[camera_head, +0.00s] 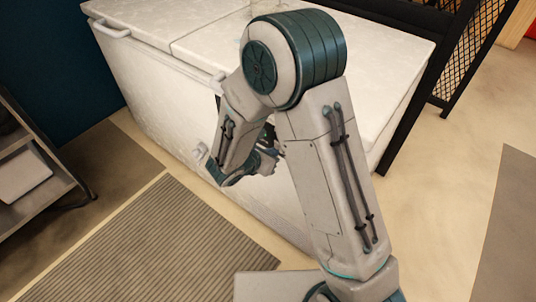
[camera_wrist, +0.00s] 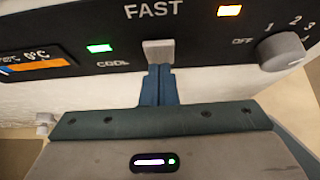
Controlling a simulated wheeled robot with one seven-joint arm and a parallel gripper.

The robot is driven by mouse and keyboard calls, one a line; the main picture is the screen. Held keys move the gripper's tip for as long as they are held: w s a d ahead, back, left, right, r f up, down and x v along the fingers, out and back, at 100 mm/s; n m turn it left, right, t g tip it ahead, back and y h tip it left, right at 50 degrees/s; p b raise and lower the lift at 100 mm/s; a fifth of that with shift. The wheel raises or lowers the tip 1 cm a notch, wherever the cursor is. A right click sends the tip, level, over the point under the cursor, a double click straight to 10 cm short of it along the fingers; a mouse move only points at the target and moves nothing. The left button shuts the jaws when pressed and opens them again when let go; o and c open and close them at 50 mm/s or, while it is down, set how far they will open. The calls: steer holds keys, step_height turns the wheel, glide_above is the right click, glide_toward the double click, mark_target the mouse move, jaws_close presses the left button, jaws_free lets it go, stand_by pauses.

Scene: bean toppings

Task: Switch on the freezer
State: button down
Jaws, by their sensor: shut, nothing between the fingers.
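The white chest freezer (camera_head: 185,70) stands beyond my arm with its lids down. Its black control panel (camera_wrist: 105,30) fills the top of the wrist view. The panel has a 0°C display (camera_wrist: 36,57), a lit green light (camera_wrist: 100,48) by "COOL", and a lit orange light (camera_wrist: 229,10). A grey switch (camera_wrist: 159,52) sits below the word "FAST". A round grey dial (camera_wrist: 282,52) at the right is marked OFF and numbers; its setting is unclear. My gripper (camera_wrist: 160,72) is shut and empty, its tips right at the switch; contact is unclear. My arm mostly hides the panel in the head view.
A ridged mat (camera_head: 165,245) lies on the floor before the freezer. A metal shelf (camera_head: 30,165) stands at the left. A black mesh partition (camera_head: 470,45) stands behind and right of the freezer. Floor at the right is clear.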

steer(key=shift+d+r, duration=0.15)
steer(key=shift+r+p, duration=0.55)
steer(key=shift+r, duration=0.2)
steer(key=f+p+v, duration=0.1)
steer(key=v, duration=1.2)
steer(key=shift+s+a, duration=0.45)
